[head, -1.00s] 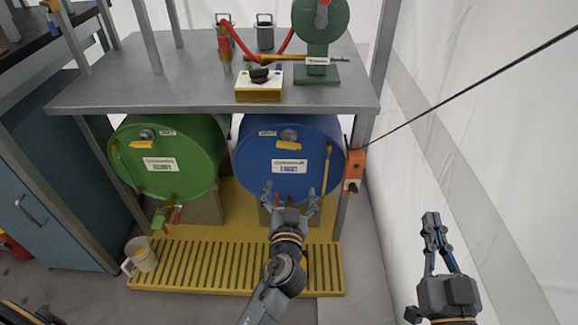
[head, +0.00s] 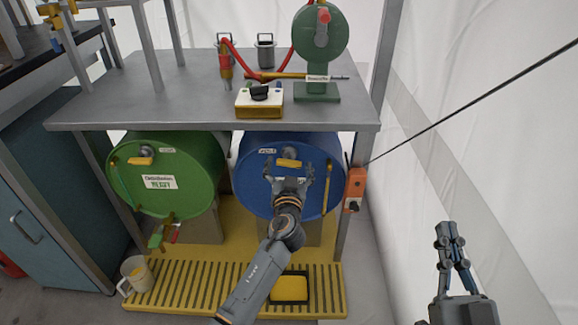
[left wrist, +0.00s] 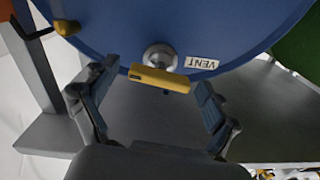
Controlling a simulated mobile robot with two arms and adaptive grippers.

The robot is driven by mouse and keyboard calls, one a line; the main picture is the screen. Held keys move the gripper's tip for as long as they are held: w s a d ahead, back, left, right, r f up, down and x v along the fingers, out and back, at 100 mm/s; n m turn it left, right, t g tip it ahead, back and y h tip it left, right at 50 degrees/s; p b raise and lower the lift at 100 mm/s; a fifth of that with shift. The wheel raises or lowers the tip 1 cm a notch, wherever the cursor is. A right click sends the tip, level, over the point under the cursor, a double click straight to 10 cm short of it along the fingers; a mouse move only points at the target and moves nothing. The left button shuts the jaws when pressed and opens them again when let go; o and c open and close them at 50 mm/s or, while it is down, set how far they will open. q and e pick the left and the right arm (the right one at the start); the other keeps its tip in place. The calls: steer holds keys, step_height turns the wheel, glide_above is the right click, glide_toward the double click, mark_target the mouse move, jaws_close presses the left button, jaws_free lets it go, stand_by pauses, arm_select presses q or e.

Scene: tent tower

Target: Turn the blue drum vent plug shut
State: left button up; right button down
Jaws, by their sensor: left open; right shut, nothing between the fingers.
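The blue drum (head: 258,190) lies on its side under the bench, its round end facing me. Its vent plug (head: 289,163) has a yellow bar handle and sits high on that end. In the left wrist view the handle of the plug (left wrist: 160,79) lies nearly level, beside the VENT label (left wrist: 201,63). My left gripper (head: 289,173) is open in front of the plug. In the wrist view its fingers (left wrist: 155,82) stand either side of the handle, with visible gaps. My right gripper (head: 449,233) is shut and empty, away at the right.
A green drum (head: 185,195) with a similar yellow vent handle lies to the left. The grey bench top (head: 180,90) overhangs both drums. An orange box (head: 355,185) is on the right leg. A mug (head: 136,275) and a yellow pad (head: 289,288) are on the slatted yellow base (head: 200,290).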

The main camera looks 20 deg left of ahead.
arm_select(q)
steer(key=shift+w+a, duration=0.1)
steer(key=shift+w, duration=0.1)
steer(key=c, duration=1.2)
steer(key=shift+o, duration=0.2)
